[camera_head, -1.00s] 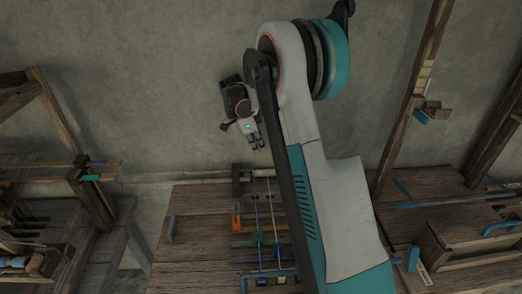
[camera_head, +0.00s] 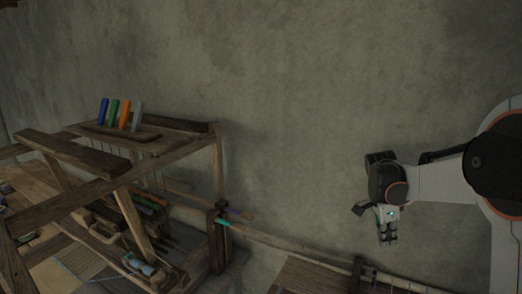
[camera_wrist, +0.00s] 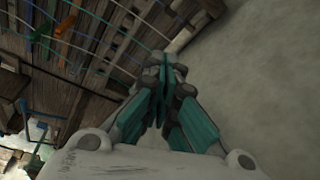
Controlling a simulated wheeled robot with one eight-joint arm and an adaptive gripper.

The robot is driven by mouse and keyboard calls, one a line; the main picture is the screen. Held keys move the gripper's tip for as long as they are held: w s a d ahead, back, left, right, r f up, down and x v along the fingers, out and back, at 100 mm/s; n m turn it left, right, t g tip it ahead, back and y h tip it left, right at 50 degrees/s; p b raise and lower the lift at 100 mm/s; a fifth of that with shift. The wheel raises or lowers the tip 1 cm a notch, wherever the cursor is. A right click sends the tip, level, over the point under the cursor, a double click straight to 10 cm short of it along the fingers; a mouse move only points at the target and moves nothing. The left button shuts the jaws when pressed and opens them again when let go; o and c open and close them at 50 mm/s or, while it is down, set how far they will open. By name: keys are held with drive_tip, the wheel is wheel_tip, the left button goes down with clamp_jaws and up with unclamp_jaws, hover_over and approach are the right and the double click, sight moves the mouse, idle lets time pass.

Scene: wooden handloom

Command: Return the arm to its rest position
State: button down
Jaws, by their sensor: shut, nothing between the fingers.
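My gripper (camera_head: 388,238) hangs at the right of the head view, fingers pointing down, in front of the grey wall. In the wrist view my gripper (camera_wrist: 160,122) has its teal-backed fingers together, with nothing between them. The gripper is apart from the loom and the bench. My arm (camera_head: 440,182) reaches in from the right edge, bent at the elbow.
A wooden loom frame (camera_head: 217,165) stands at the left, with a rack of blue, green, orange and grey pieces (camera_head: 124,113) on top. The wall area between loom and arm is clear.

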drive_tip(key=s+a+r+n+t+y, duration=0.1)
drive_tip(key=s+a+r+n+t, duration=0.1)
drive_tip(key=s+a+r+n, duration=0.3)
drive_tip(key=s+a+r+n+t, duration=0.1)
drive_tip(key=s+a+r+n, duration=0.35)
drive_tip(key=s, duration=0.35)
drive_tip(key=s+a+f+n+t+y, duration=0.1)
drive_tip(key=s+a+n+t, duration=0.1)
drive_tip(key=s+a+n, duration=0.2)
drive_tip(key=s+a+f+n+t, duration=0.2)
drive_tip(key=s+a+n, duration=0.2)
drive_tip(key=s, duration=0.5)
drive_tip(key=shift+s+a+n+y, duration=0.25)
drive_tip(key=shift+s+n+y, duration=0.15)
drive_tip(key=shift+n, duration=0.35)
